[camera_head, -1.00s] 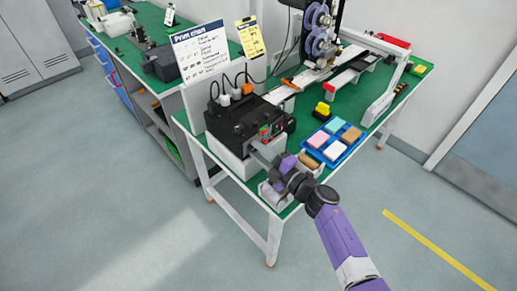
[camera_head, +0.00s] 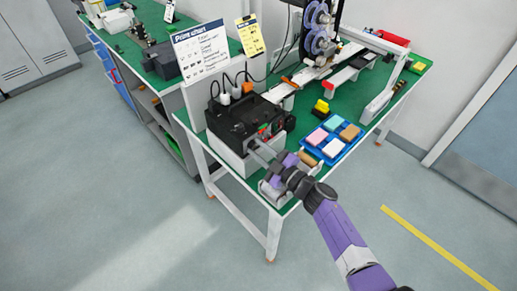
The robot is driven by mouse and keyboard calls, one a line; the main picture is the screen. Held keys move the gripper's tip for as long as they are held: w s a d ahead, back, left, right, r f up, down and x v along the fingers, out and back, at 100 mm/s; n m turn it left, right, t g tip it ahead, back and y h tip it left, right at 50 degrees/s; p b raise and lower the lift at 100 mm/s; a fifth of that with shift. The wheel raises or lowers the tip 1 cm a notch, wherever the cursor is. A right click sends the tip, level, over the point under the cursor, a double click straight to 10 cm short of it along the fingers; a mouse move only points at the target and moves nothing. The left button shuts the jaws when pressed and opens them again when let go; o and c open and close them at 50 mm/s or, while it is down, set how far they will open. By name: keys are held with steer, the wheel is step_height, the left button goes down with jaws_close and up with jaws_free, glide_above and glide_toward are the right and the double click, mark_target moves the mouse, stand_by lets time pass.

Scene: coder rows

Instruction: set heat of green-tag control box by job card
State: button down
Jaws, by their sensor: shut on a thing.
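The black control box (camera_head: 245,118) stands on a white base at the near left corner of the green table. A small green tag (camera_head: 263,135) and a red patch show on its front. My gripper (camera_head: 257,150) reaches the box's front from the right, with its grey fingers at the lower part of the front face. It is shut on a small control there, which the fingers hide. The setting cannot be read. A yellow card (camera_head: 250,36) stands behind the box, beside a white printed chart (camera_head: 200,50); the card's writing is too small to read.
A blue tray (camera_head: 347,151) with several coloured pads lies right of the box. A yellow block (camera_head: 321,108) stands behind it. White rollers (camera_head: 273,193) sit at the near edge under my wrist. A printing machine (camera_head: 318,40) stands at the back. Plugs and cables top the box.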

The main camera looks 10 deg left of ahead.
steer(key=shift+f, duration=0.1)
steer(key=c, duration=1.4)
jaws_free()
steer(key=shift+c, duration=0.2)
steer(key=shift+p+v, duration=1.25)
steer(key=shift+v, duration=2.65)
